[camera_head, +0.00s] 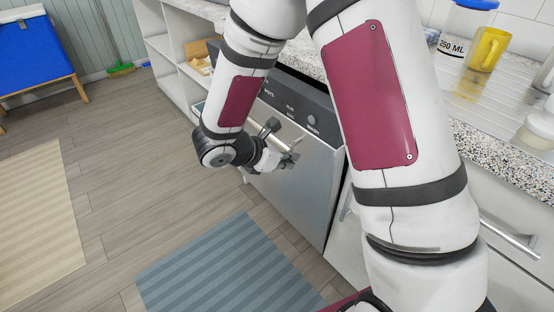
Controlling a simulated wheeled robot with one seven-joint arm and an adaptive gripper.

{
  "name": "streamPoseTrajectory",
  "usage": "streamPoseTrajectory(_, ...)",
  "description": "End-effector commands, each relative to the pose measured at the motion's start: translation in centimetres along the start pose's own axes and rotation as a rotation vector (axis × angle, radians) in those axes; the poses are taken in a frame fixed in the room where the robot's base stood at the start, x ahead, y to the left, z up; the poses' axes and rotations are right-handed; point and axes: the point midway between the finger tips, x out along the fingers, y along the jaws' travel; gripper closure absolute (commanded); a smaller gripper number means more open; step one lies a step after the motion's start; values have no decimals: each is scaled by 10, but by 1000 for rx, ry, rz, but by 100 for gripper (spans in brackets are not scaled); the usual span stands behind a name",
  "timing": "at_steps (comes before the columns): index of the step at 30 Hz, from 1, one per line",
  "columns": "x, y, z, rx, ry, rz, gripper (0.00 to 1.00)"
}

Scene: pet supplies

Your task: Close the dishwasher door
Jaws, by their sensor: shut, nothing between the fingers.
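The dishwasher door (306,182) is a silver panel with a dark control strip (304,112) along its top, under the counter in the middle of the view. It stands upright or nearly so. A dark band shows between its top and the counter, and I cannot tell whether it is flush. My gripper (290,157) is shut and empty, in front of the upper part of the door near a bar-like handle. I cannot tell whether it touches the door. My arm hides part of the door's right side and the counter.
A speckled counter (504,158) runs along the right, with a yellow mug (487,50) and a 250 ML container (453,46). White open shelves (172,46) stand left of the dishwasher.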

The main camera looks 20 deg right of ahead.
Motion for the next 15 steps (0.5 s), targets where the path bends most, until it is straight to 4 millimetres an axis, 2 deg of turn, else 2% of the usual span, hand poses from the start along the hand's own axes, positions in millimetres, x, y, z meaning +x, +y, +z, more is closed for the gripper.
streamPoseTrajectory(1,11,-1,-1,1,1,-3,100)
streamPoseTrajectory(6,25,0,19,5,1,-1,100)
streamPoseTrajectory(15,33,0,29,3,1,2,100)
